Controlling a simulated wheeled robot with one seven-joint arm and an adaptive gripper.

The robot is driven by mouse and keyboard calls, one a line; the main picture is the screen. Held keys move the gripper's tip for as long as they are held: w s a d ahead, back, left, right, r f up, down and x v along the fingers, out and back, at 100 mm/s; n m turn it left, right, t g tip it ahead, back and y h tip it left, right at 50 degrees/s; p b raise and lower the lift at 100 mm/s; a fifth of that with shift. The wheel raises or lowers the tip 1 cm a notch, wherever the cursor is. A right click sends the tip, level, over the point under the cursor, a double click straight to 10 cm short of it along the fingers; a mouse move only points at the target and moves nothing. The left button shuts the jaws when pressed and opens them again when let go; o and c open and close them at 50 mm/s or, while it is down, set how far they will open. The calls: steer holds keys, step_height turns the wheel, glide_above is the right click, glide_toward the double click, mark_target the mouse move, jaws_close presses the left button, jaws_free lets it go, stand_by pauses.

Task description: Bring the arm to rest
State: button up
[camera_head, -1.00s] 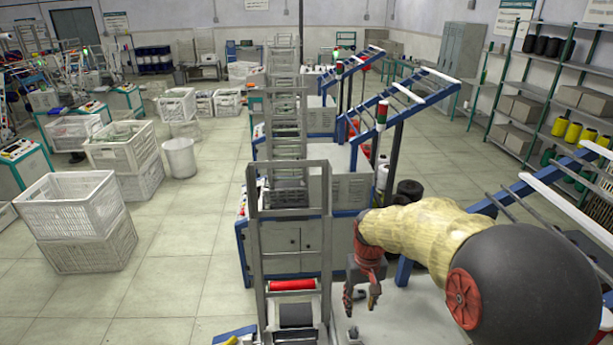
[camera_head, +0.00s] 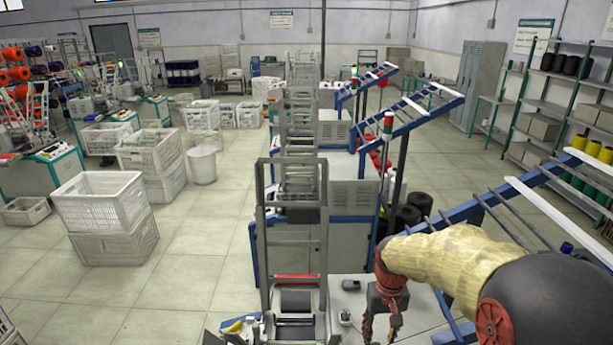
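My arm, in a cream-yellow sleeve with a large black joint, reaches in from the right. My gripper (camera_head: 382,326) hangs below its red wrist at the lower middle right, fingers pointing down. The fingers stand apart and nothing shows between them. It is over or in front of the light machine top; its height above it is hard to judge. To its left, apart from it, is the winding machine's grey ladder-like frame (camera_head: 265,240), with a red bar or bobbin (camera_head: 295,279) and a dark roller (camera_head: 295,300) low inside it.
A small grey fitting (camera_head: 346,318) stands on the machine top just left of my gripper. A blue rack with pale bars (camera_head: 540,208) rises close to my arm. Black spools (camera_head: 407,217) sit behind the gripper. White crates (camera_head: 105,205) stand left; the floor between is clear.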

steer(key=s+r+t+b, duration=0.3)
steer(key=s+b, duration=0.3)
steer(key=s, duration=0.5)
steer(key=s+r+t+b, duration=0.2)
steer(key=s+b, duration=0.5)
steer(key=s, duration=0.4)
steer(key=shift+r+t+b, duration=0.3)
steer(key=shift+r+t, duration=0.1)
steer(key=shift+t, duration=0.1)
stand_by(0.6)
